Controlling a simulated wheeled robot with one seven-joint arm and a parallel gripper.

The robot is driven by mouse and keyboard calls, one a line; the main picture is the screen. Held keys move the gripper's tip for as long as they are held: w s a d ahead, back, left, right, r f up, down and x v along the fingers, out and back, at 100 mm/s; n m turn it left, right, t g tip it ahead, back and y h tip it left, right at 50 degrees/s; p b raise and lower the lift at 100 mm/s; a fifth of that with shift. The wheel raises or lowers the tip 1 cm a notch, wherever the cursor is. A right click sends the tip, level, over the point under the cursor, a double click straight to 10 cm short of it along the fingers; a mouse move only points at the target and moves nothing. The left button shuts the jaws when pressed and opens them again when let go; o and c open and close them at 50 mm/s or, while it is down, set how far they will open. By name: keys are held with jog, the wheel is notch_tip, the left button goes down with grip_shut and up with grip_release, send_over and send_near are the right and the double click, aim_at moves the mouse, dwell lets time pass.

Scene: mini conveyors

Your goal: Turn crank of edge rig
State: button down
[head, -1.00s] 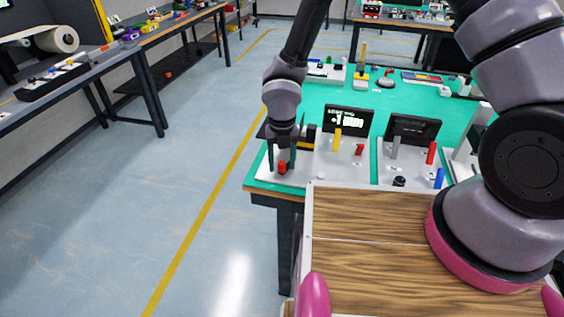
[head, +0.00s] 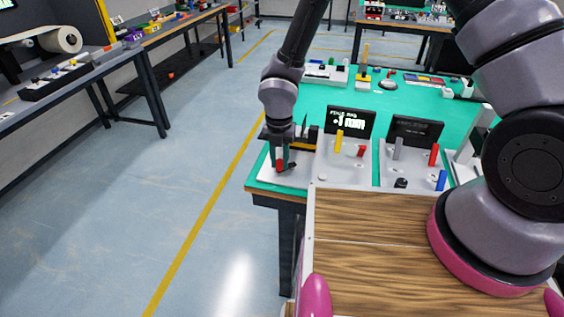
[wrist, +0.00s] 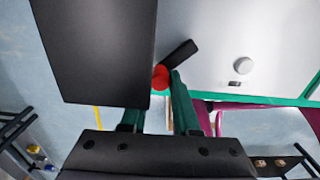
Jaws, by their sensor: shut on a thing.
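The edge rig has a white panel (head: 298,182) at the near left corner of the green table. Its crank has a red knob (head: 279,166) and a dark crank arm (head: 291,167), which points to the right of the knob. My gripper (head: 280,160) reaches down from above and is shut on the red knob. In the wrist view the red knob (wrist: 160,77) is between my fingers, partly hidden, with the dark crank arm (wrist: 180,53) running up and right. A dark box-like part (wrist: 95,50) covers much of the left side there.
A small display (head: 348,123) with white characters stands behind a panel with a yellow lever (head: 339,141). A second panel to the right has a dark display (head: 417,130) and red and blue levers. The table's left edge is close, with open floor beyond.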

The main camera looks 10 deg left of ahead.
aim_at(279, 161)
jog(key=c, duration=0.7)
grip_release()
jog(key=shift+o, duration=0.2)
notch_tip(279, 161, up, 11)
jog(key=shift+f, duration=0.1)
